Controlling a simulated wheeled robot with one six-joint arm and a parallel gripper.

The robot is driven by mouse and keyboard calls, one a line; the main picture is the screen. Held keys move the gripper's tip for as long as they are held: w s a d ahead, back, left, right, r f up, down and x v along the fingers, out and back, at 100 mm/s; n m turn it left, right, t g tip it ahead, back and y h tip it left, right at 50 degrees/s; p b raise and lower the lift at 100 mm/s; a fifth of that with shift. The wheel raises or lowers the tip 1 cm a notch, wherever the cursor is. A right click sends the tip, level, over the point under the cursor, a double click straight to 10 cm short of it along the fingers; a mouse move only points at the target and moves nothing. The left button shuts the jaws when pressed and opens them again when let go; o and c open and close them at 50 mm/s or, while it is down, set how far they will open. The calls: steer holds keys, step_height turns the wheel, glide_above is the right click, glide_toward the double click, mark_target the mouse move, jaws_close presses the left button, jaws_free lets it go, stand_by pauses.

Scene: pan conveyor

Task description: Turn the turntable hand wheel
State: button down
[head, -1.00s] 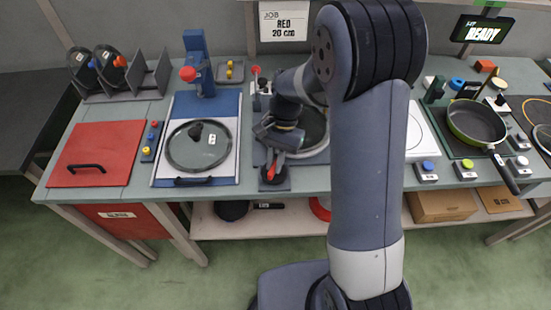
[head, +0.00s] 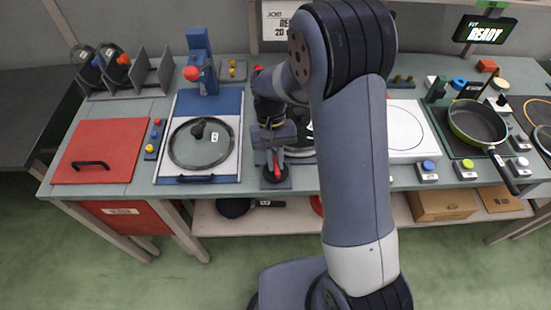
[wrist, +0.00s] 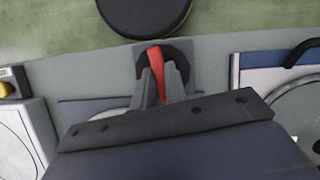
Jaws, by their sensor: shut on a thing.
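The turntable hand wheel (head: 276,180) is a small black disc with a red handle, on a grey plate at the table's front edge. In the wrist view the wheel (wrist: 180,54) lies just beyond my fingertips. My gripper (head: 276,160) points down over it, and its fingers (wrist: 159,84) are shut on the red handle (wrist: 155,57), one on each side. The turntable behind the wheel is mostly hidden by my arm.
A glass lid (head: 201,143) lies on the white-and-blue station to the left, beside a red panel (head: 98,150). A green-rimmed pan (head: 478,122) stands far right. A dark pan (head: 234,208) sits on the shelf below.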

stand_by(0.4)
steer(key=c, duration=1.4)
jaws_free()
steer(key=shift+c, duration=0.2)
steer(key=v, duration=1)
steer(key=shift+r+b, duration=0.3)
steer(key=shift+r, duration=0.1)
steer(key=shift+w, duration=0.1)
steer(key=x, duration=1)
steer(key=shift+f+p, duration=0.3)
steer(key=shift+f, duration=0.1)
